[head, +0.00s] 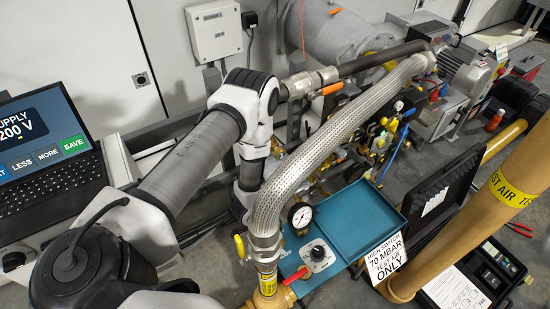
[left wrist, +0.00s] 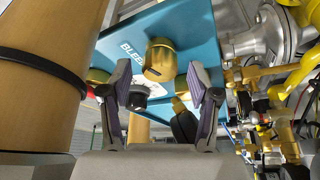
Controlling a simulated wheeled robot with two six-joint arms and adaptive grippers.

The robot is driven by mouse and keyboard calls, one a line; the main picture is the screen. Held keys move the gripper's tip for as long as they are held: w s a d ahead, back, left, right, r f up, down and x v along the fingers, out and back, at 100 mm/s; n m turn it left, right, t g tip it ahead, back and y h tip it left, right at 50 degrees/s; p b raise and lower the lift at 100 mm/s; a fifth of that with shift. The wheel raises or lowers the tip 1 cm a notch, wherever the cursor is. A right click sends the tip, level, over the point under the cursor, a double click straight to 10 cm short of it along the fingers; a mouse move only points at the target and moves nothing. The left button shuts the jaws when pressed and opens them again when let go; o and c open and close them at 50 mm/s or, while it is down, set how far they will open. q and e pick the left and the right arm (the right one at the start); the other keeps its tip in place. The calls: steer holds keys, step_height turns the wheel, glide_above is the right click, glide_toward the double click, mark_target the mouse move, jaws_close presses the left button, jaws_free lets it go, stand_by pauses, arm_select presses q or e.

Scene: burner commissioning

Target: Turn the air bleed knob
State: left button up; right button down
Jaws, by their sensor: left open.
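The air bleed knob (head: 319,252) is a black knob on a small white plate on a teal panel (head: 332,229). In the left wrist view the teal panel (left wrist: 192,38) carries the letters "BLEE". A black knob (left wrist: 137,97) there shows between my left gripper's fingers, closer to the left finger; I cannot tell whether they touch. My left gripper (left wrist: 158,68) is open, with its fingers spread around a brass fitting (left wrist: 159,60) in the picture. In the head view the braided hose hides my left gripper. My right gripper is not in view.
A braided hose (head: 325,140) arches over the panel. A pressure gauge (head: 301,215), red lever (head: 298,275) and yellow lever (head: 239,246) sit close by. A laptop (head: 45,150) is at left.

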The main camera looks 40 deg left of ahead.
arm_select(q)
steer(key=shift+r, duration=0.15)
steer(key=s+a, duration=0.8)
steer(key=a, duration=0.1)
steer(key=shift+a+r, duration=0.3)
steer(key=shift+r, duration=0.1)
